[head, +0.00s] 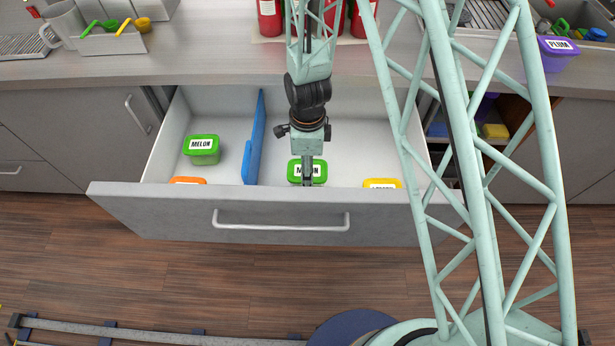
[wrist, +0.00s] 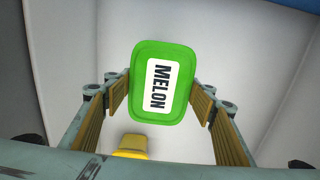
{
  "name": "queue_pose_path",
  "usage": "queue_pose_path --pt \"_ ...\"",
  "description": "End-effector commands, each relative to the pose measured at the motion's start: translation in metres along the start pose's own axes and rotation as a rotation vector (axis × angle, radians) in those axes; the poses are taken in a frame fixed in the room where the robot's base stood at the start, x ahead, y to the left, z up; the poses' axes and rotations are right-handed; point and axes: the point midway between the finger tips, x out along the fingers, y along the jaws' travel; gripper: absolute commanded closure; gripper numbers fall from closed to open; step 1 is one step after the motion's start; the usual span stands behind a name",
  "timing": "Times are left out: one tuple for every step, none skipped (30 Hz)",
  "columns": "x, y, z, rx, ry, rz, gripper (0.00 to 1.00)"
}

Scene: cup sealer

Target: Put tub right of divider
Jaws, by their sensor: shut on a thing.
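A green tub labelled MELON (head: 320,171) is in the open drawer, to the right of the blue divider (head: 253,140). In the wrist view the same tub (wrist: 161,85) sits between the two fingers of my gripper (wrist: 161,98). My gripper (head: 307,178) points down over the tub and is shut on it. I cannot tell whether the tub rests on the drawer floor. A second green MELON tub (head: 202,148) stands left of the divider. The divider's edge also shows at the top right of the wrist view (wrist: 295,4).
An orange tub (head: 188,180) is at the drawer's front left. A yellow tub (head: 382,183) is at the front right and also shows in the wrist view (wrist: 132,147). The drawer's front wall (head: 170,205) is close to my gripper. Floor behind the held tub is clear.

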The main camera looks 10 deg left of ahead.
Motion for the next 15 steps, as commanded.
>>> queue_pose_path --pt "0.0 0.0 0.0 0.0 0.0 0.0 0.66" --pt "0.0 0.0 0.0 0.0 0.0 0.0 0.66" --pt "0.001 0.0 0.0 0.0 0.0 0.0 0.66" --pt "0.002 0.0 0.0 0.0 0.0 0.0 0.66" --pt "0.004 0.0 0.0 0.0 0.0 0.001 0.66" --pt "0.006 0.0 0.0 0.0 0.0 0.001 0.66" --pt "0.009 0.001 0.0 0.0 0.001 0.002 0.66" --pt "0.011 0.001 0.0 0.0 0.001 0.002 0.66" --pt "0.015 0.001 0.0 0.0 0.001 0.002 0.66" --pt "0.018 0.001 0.0 0.0 0.001 0.002 0.66" --pt "0.02 0.001 0.0 0.0 0.001 0.002 0.66" --pt "0.024 0.0 0.0 0.0 0.0 0.001 0.66" --pt "0.027 0.0 0.0 0.0 0.0 0.001 0.66" --pt "0.029 0.0 0.0 0.0 0.0 0.001 0.66" --pt "0.032 0.0 0.0 0.0 0.0 0.001 0.66"
